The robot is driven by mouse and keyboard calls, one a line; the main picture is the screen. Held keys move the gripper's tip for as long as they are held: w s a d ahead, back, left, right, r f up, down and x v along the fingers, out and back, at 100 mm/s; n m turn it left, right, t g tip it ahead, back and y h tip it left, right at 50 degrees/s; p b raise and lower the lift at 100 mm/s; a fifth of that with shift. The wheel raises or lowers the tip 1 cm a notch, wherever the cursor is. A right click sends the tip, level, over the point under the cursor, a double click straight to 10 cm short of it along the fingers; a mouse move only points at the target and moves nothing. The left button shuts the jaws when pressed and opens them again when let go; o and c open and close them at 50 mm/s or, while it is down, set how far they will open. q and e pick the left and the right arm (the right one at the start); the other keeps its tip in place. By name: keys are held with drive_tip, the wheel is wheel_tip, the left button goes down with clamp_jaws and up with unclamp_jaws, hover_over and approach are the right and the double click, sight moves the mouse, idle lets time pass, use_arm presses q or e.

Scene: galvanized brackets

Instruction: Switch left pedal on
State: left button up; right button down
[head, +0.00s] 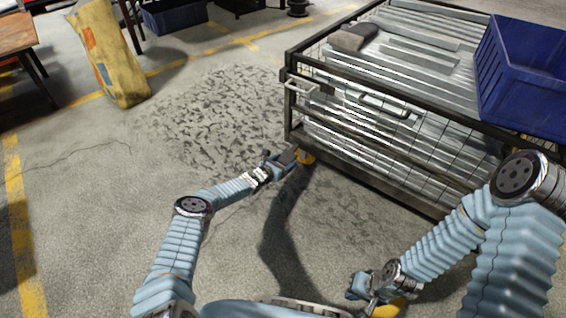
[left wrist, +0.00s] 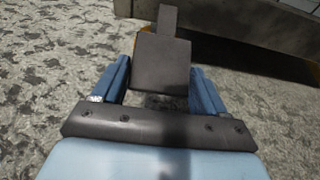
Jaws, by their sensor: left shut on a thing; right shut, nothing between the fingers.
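The left pedal is a dark grey flat plate with a narrower tab, at the cart's near left corner; it shows in the left wrist view (left wrist: 160,62). My left gripper (head: 282,160) is low at that corner beside a yellow caster (head: 307,157). In the left wrist view its blue fingers (left wrist: 160,88) stand on both sides of the pedal, shut on it. How the pedal joins the caster is hidden. My right gripper (head: 360,286) is shut and empty, low at the bottom of the head view, near another yellow round part (head: 390,310).
The wire-mesh cart (head: 340,165) holds galvanized metal lengths (head: 420,50), a dark cloth-like item (head: 353,37) and a blue crate (head: 530,80). A yellow sack (head: 108,55) stands at the upper left near a wooden table (head: 15,35). The floor left of the cart is clear.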

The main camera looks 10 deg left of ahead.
use_arm(q)
drive_tip(key=o, duration=1.4)
drive_tip(key=p+v, duration=1)
drive_tip(key=v, duration=0.3)
drive_tip(key=shift+s+a+p, duration=0.1)
drive_tip(key=shift+s+p, duration=0.25)
